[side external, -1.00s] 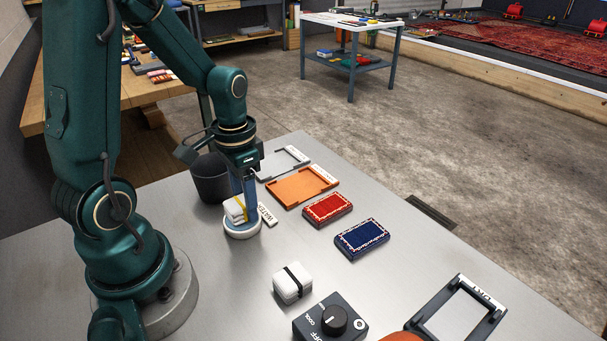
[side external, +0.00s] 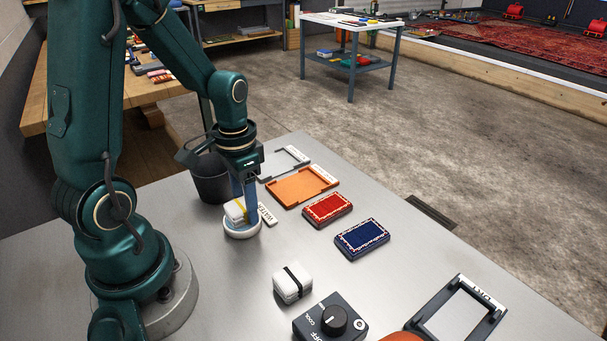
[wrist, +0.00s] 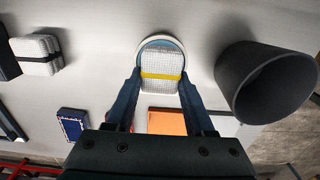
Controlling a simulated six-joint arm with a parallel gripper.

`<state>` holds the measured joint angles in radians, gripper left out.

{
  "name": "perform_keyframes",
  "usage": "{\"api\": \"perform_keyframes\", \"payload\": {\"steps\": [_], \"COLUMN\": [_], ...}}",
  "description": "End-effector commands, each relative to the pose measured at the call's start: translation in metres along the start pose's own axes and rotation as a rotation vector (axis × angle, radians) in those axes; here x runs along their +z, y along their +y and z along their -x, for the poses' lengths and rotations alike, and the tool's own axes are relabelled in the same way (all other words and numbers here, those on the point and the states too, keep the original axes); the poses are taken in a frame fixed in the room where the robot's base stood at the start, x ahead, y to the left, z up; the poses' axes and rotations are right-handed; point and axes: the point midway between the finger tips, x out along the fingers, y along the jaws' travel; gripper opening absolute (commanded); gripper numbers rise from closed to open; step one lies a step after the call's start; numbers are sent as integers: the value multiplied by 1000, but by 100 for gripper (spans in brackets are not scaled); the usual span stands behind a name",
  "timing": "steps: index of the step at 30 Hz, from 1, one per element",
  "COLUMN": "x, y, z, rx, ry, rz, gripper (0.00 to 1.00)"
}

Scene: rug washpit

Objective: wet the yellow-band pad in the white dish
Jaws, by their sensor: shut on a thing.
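The yellow-band pad (side external: 234,212), a white block with a yellow band, is between the fingers of my gripper (side external: 246,205). The wrist view also shows the pad (wrist: 161,62) between the two blue fingers (wrist: 160,84). The white dish (side external: 242,233) is round and low, with a bluish inside, and stands beside a card reading WATER (side external: 267,215). The pad's lower part is inside the dish rim, which also shows in the wrist view (wrist: 160,37). Whether the pad touches the dish bottom is hidden.
A dark bucket (side external: 211,182) stands close behind the dish. An orange tray (side external: 303,188), grey tray (side external: 284,160), red rug block (side external: 327,209) and blue rug block (side external: 362,239) lie to the right. A black-band pad (side external: 292,284) and knob box (side external: 331,322) are in front.

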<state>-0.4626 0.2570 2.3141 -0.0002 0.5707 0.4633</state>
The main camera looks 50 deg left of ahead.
Motion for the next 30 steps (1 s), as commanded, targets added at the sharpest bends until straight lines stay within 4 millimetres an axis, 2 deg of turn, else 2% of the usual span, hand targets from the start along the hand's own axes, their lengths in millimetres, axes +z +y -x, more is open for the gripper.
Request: {"api": "perform_keyframes", "payload": {"steps": [17, 30], "x": [0, -1], "y": [0, 0], "z": [0, 32], "rx": [-1, -2], "ry": [0, 3], "rz": [-1, 0], "gripper": [9, 9]}}
